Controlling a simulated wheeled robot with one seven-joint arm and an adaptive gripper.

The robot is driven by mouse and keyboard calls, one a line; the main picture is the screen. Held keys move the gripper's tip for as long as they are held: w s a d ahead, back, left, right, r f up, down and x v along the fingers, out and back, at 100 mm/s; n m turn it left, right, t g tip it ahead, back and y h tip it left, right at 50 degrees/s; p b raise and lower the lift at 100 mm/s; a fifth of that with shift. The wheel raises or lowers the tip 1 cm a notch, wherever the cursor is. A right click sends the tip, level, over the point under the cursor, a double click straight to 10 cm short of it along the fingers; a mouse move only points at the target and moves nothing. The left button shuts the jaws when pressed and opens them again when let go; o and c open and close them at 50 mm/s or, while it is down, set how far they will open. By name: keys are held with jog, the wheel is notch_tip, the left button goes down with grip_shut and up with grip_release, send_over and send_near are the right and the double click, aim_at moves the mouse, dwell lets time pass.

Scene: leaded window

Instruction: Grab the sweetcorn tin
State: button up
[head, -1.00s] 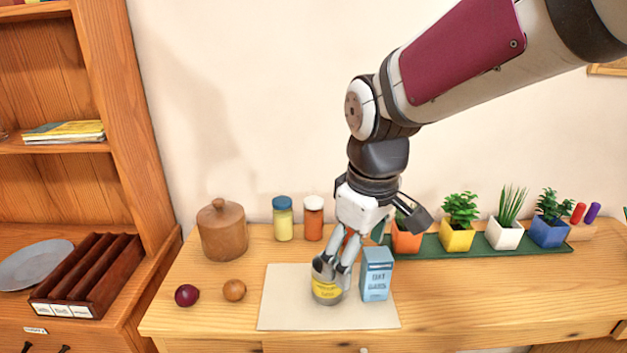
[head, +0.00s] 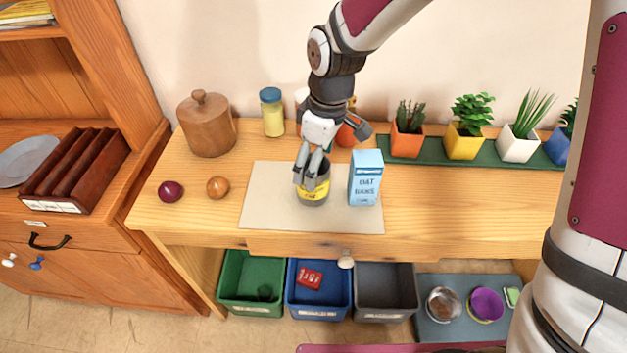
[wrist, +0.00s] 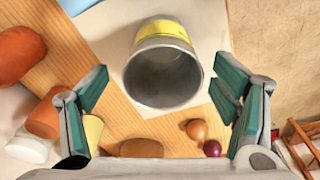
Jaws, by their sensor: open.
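The tin (head: 314,198), grey with a yellow label, stands upright on the pale mat (head: 262,205) on the wooden counter; its lettering is too small to read. In the wrist view the tin (wrist: 167,28) shows its open, hollow grey top. My gripper (head: 308,180) points down at the tin, its fingers partly covering it in the head view. In the wrist view my gripper (wrist: 160,88) is open, with green-padded fingers apart on either side of the tin's rim. A gap shows between the pads and the tin.
A blue oat bars box (head: 366,178) stands close right of the tin. An onion (head: 218,187) and a dark red onion (head: 171,191) lie left. A wooden canister (head: 207,128) and jars (head: 272,112) stand behind. Potted plants (head: 465,128) line the back right. Bins (head: 250,283) sit below.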

aim_at(320, 195)
jog(key=shift+w+a+f, duration=0.1)
jog(key=shift+a+f, duration=0.1)
jog(key=shift+f, duration=0.75)
jog(key=shift+a+f, duration=0.15)
jog(key=shift+f, duration=0.8)
jog(key=shift+w+a+f, duration=0.1)
jog(key=shift+a+f, duration=0.1)
jog(key=shift+f, duration=0.75)
jog(key=shift+s, duration=0.1)
jog(key=c, duration=1.2)
